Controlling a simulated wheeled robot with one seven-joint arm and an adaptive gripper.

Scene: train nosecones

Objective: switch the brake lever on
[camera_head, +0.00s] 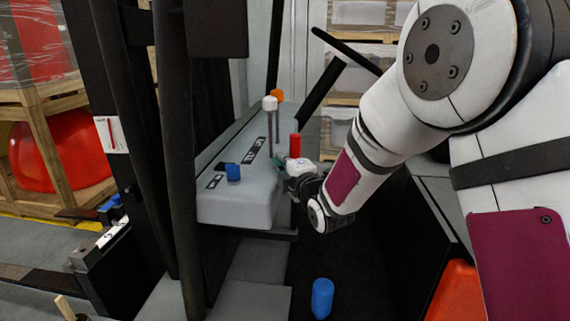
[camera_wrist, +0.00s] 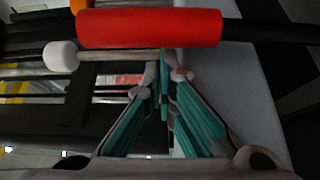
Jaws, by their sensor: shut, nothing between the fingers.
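A grey console (camera_head: 235,203) carries several coloured handles. A red handle (camera_head: 295,145) stands near its right edge; in the wrist view the red handle (camera_wrist: 150,28) lies across the top on a dark shaft. A lever with a white knob (camera_head: 270,103) stands further back; its white knob (camera_wrist: 60,55) shows at the wrist view's left. An orange knob (camera_head: 278,96) is behind it, and a blue knob (camera_head: 233,172) is at the near end. No readable label shows which is the brake lever. My gripper (camera_head: 287,177) is at the console's right side, just below the red handle. Its teal-padded fingers (camera_wrist: 167,82) converge, shut and empty.
A black post (camera_head: 180,150) stands left of the console. A blue cylinder (camera_head: 322,298) stands low in front, over a dark floor. An orange object (camera_head: 457,290) is at lower right. Wooden crates (camera_head: 45,140) with red contents are at far left.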

